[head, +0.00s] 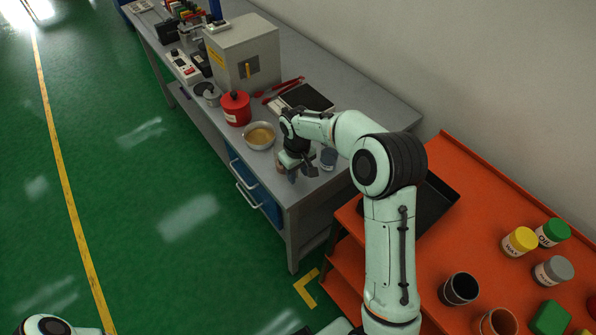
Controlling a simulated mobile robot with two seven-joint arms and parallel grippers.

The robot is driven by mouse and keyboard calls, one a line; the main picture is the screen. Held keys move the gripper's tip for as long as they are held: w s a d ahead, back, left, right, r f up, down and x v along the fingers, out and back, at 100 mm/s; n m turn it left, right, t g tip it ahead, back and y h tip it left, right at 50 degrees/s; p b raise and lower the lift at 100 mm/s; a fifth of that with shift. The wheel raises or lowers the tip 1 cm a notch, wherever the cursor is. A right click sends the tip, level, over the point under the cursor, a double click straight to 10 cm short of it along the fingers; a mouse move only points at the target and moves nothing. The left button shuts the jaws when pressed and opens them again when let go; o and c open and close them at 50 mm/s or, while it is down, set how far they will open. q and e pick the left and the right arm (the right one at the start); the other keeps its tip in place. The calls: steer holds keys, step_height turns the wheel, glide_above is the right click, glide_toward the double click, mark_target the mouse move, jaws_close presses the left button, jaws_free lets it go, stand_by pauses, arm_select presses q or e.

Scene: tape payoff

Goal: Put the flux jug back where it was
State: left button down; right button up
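My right arm reaches over the near end of the grey bench, and its gripper (298,168) points down there. The gripper is small and dark in this view, and I cannot tell whether its fingers hold anything. A small blue-grey cup (328,158) stands just right of the gripper. A metal bowl (259,136) with tan contents sits left of the gripper. I cannot tell which vessel is the flux jug. My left gripper is out of view.
An orange cart (470,190) at the right holds a black tray (437,205), a black cup (459,289) and several lidded jars. The green floor at left is clear.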

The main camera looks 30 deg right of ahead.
steer(key=shift+r, duration=0.2)
step_height(320, 180, up, 12)
steer(key=shift+a+p, duration=0.15)
steer(key=shift+p, duration=0.5)
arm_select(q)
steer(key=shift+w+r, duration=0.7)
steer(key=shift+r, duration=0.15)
arm_select(e)
steer(key=shift+f, duration=0.1)
